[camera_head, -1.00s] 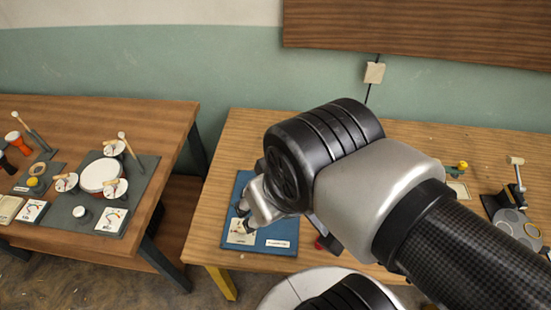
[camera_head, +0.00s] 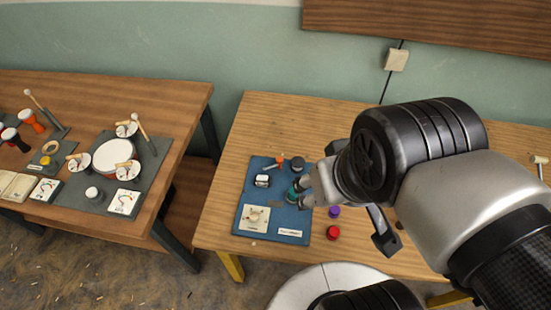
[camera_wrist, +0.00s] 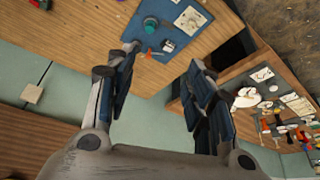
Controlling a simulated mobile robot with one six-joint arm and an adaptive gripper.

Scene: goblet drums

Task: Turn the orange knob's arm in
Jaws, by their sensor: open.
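A small orange piece, which looks like the orange knob (camera_head: 279,161), is at the back of a blue board (camera_head: 252,193) on the right table. It also shows in the wrist view (camera_wrist: 150,54), ahead of the fingers. Which way its arm points is too small to tell. My gripper (camera_head: 306,188) is in front and to the right of it, over the board's right side, near a teal knob (camera_head: 292,194). The wrist view shows my gripper (camera_wrist: 163,72) with its fingers wide apart and nothing between them.
The board also carries a black-and-white block (camera_head: 262,181), a dark round knob (camera_head: 297,162) and a white square plate (camera_head: 255,217). Purple (camera_head: 334,211) and red (camera_head: 333,232) pieces are right of it. The left table (camera_head: 90,225) holds drums. Bare wood lies behind the board.

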